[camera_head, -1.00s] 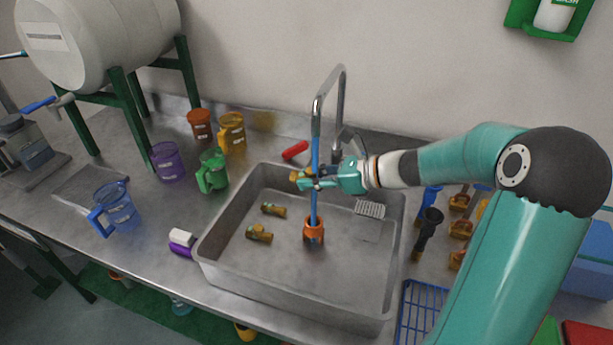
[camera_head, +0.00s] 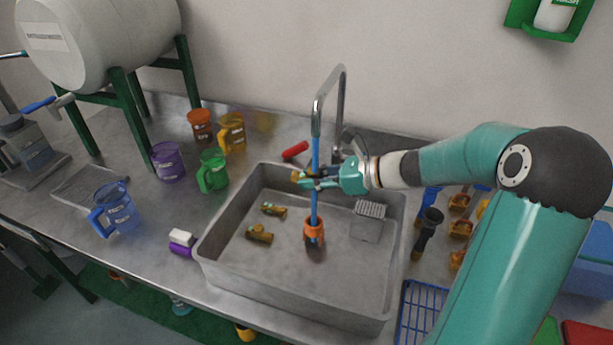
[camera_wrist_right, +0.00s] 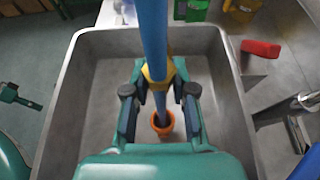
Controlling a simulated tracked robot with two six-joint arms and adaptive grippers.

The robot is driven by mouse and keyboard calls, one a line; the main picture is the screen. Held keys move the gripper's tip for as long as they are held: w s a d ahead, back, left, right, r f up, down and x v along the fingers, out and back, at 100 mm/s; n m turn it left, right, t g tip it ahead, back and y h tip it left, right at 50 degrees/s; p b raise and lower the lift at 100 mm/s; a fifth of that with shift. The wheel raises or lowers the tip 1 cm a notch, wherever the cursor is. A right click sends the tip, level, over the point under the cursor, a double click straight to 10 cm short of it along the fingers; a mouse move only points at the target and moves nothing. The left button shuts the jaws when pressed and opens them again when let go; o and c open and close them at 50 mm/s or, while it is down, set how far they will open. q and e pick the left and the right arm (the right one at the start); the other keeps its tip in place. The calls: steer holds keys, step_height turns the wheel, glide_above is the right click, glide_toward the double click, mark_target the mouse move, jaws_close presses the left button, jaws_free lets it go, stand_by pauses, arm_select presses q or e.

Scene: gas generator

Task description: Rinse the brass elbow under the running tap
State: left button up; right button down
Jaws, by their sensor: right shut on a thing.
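My right gripper (camera_head: 307,178) reaches over the sink from the right, shut on a brass elbow (camera_head: 297,176). In the right wrist view the elbow (camera_wrist_right: 147,73) sits between the fingertips (camera_wrist_right: 160,92), partly hidden by the blue water stream (camera_wrist_right: 153,30). I cannot tell exactly where the water strikes the elbow. My left gripper is out of view.
Two more brass fittings (camera_head: 259,234) lie in the sink (camera_head: 285,285), on its left side. A grey rack (camera_head: 370,209) is at its right. A red object (camera_head: 295,150) lies behind. Jugs, including a green one (camera_head: 213,172), stand left; a blue wire rack (camera_head: 420,310) lies right.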

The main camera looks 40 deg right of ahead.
steer(key=shift+w+a, duration=0.1)
steer(key=shift+a+b, duration=0.3)
steer(key=shift+a, duration=0.25)
steer(key=s+a+b, duration=0.1)
steer(key=s+a, duration=0.1)
steer(key=a, duration=0.4)
steer(key=shift+a+b, duration=0.25)
steer(key=shift+b, duration=0.15)
steer(key=shift+s, duration=0.1)
stand_by(0.9)
steer(key=s+a+r+p, duration=0.1)
steer(key=a+r+p, duration=0.1)
steer(key=a+r, duration=0.2)
steer(key=shift+s+a, duration=0.2)
steer(key=shift+a, duration=0.15)
steer(key=shift+s, duration=0.1)
stand_by(0.6)
